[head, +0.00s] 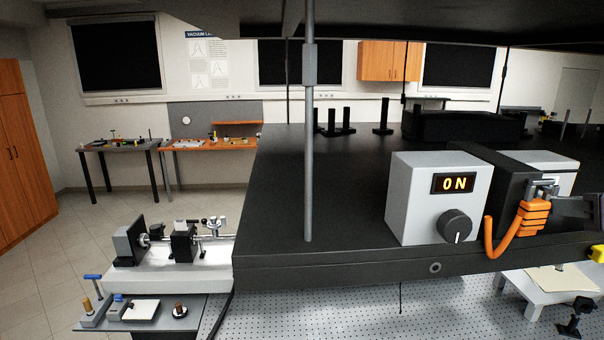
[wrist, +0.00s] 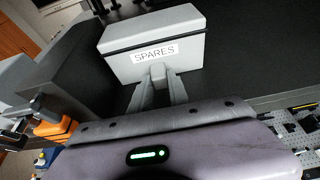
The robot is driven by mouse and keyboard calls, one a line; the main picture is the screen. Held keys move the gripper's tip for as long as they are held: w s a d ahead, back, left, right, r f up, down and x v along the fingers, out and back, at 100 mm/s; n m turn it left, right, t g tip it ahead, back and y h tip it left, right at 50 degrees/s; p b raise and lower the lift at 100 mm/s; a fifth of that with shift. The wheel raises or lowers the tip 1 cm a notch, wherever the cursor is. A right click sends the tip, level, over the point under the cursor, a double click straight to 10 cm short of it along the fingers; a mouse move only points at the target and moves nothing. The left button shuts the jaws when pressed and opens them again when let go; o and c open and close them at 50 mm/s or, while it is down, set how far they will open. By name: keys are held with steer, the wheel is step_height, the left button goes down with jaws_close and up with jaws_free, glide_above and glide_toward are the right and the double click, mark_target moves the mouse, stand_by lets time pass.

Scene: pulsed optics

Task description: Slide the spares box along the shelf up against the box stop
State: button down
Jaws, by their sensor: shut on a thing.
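The spares box (wrist: 128,68) is a light grey box with a lid and a SPARES label, upright on the dark shelf (wrist: 235,75) in the wrist view. My gripper (wrist: 160,82) is shut on the small grey tab at the middle of its front face. In the head view the box (head: 548,160) shows partly behind a black block (head: 497,170), and my gripper (head: 580,208) comes in from the right edge. The black block stands left of the box; I cannot tell whether they touch. I cannot make out a separate box stop.
A white control unit (head: 437,198) with an ON display and knob stands left of the black block. An orange cable (head: 503,238) hangs beside my gripper. A thin grey post (head: 309,150) rises at the shelf's front. The shelf's left part is mostly clear.

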steer(key=shift+a, duration=0.55)
stand_by(0.7)
steer(key=c, duration=1.2)
jaws_free()
steer(key=shift+a, duration=0.1)
steer(key=shift+o, duration=0.2)
steer(key=shift+s, duration=0.25)
steer(key=v, duration=1.7)
steer(key=shift+b, duration=0.45)
